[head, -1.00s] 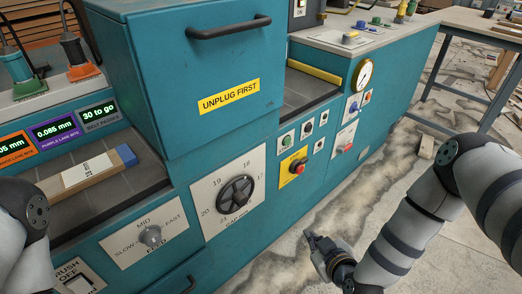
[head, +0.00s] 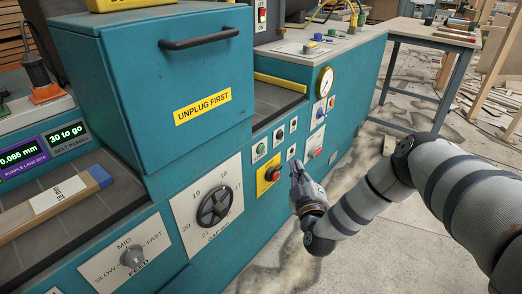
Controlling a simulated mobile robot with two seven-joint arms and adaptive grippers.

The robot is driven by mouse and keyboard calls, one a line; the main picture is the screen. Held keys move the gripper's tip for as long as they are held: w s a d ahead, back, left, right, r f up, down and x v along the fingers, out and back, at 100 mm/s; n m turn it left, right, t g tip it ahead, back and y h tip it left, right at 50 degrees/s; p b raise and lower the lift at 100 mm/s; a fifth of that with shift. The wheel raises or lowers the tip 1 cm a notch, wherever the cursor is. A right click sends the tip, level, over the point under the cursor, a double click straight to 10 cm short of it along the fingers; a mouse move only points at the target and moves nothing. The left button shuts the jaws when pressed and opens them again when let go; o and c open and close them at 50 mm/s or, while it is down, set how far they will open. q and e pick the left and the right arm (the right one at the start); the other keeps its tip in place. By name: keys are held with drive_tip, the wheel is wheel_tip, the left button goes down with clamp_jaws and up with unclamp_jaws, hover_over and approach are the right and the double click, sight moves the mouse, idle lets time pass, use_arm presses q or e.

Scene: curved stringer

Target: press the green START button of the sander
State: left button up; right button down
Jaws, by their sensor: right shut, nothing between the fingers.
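The sander (head: 225,140) is a teal machine filling the left and middle. Its green START button (head: 261,149) sits on a small pale plate on the front, above a red button on a yellow plate (head: 268,184). My right gripper (head: 296,165) is shut and empty. Its fingertips point up in front of the panel, to the right of the red button and lower right of the green one. It appears apart from the green button, which is unobstructed. My left gripper is out of view.
Several small black controls (head: 279,134) sit close to the green button. A large dial (head: 215,206) and a feed knob (head: 132,256) are lower left. A pressure gauge (head: 325,81) is at the right. A workbench (head: 430,32) stands behind; the floor at lower right is mostly clear.

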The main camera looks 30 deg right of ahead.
sight(262, 149)
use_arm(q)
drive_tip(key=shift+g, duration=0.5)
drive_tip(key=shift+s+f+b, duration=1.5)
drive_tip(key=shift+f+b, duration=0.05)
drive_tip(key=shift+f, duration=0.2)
use_arm(e)
drive_tip(key=w+a, duration=0.3)
drive_tip(key=w, duration=0.4)
drive_tip(key=shift+w, duration=0.35)
drive_tip(key=shift+a, duration=0.1)
drive_tip(key=shift+f, duration=0.1)
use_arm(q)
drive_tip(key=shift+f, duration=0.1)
use_arm(e)
drive_tip(key=shift+w+a, duration=0.15)
drive_tip(key=shift+w, duration=0.2)
